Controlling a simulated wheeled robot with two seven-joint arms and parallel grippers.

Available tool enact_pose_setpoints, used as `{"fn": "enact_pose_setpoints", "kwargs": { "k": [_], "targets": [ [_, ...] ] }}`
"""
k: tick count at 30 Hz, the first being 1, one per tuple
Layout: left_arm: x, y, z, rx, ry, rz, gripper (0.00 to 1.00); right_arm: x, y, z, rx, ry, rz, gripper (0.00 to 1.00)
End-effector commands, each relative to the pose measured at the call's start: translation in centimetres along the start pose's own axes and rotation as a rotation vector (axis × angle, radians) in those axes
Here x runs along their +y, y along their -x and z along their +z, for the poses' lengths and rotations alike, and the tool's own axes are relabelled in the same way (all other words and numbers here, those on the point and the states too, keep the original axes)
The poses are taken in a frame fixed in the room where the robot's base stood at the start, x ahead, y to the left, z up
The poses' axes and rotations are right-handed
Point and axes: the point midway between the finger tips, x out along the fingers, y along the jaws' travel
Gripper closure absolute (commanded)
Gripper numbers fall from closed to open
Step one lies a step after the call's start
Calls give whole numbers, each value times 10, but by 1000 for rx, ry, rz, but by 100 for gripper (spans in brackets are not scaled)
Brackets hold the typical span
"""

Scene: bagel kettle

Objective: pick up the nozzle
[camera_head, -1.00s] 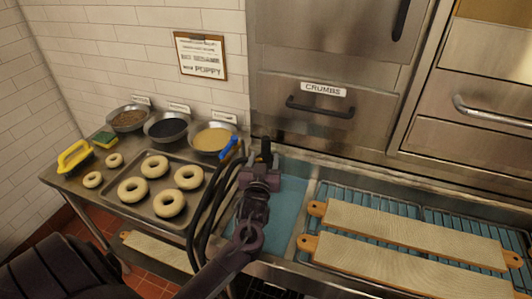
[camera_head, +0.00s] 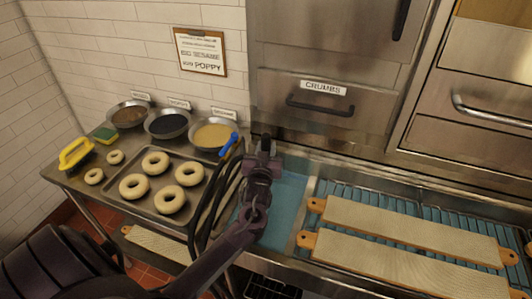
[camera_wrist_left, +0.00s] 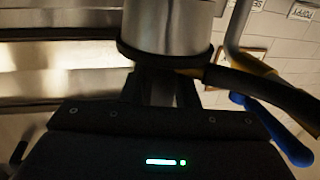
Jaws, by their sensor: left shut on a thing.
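My left gripper (camera_head: 265,146) is over the blue-lined counter section, in front of the crumbs drawer. In the left wrist view its dark fingers (camera_wrist_left: 160,90) are closed just below a silver cylinder with a dark collar, which I take to be the nozzle (camera_wrist_left: 170,25). A dark hose with a brass fitting (camera_wrist_left: 258,84) runs off to the right beside it. A blue lever (camera_wrist_left: 275,130) hangs there, and it also shows in the head view (camera_head: 229,143). The exact contact is hidden by the fingers. My right gripper is out of view.
A tray (camera_head: 150,206) of bagels stands left of my arm, with seed bowls (camera_head: 166,123) behind it and a yellow-handled brush (camera_head: 75,153) at the far left. Black hoses (camera_head: 205,215) hang close beside my forearm. Long boards (camera_head: 400,232) lie over the rack at right.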

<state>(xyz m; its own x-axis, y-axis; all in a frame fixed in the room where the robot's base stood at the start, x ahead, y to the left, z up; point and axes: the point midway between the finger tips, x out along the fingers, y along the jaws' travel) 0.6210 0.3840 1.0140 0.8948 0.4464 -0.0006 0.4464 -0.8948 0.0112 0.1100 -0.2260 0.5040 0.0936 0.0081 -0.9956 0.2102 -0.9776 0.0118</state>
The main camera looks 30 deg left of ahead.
Motion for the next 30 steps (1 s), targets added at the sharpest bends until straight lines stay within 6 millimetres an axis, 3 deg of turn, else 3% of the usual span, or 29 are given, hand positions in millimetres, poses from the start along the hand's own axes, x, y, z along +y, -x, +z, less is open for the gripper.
{"fn": "enact_pose_setpoints", "kwargs": {
  "k": [10, 22, 30],
  "targets": [
    [0, 0, -13, 6, 3, 0, 100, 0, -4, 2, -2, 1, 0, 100],
    [1, 0, -87, 6, 2, 0, 100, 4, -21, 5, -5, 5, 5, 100],
    [1, 0, -118, 3, 1, 0, 100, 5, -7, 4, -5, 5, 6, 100]
  ]
}}
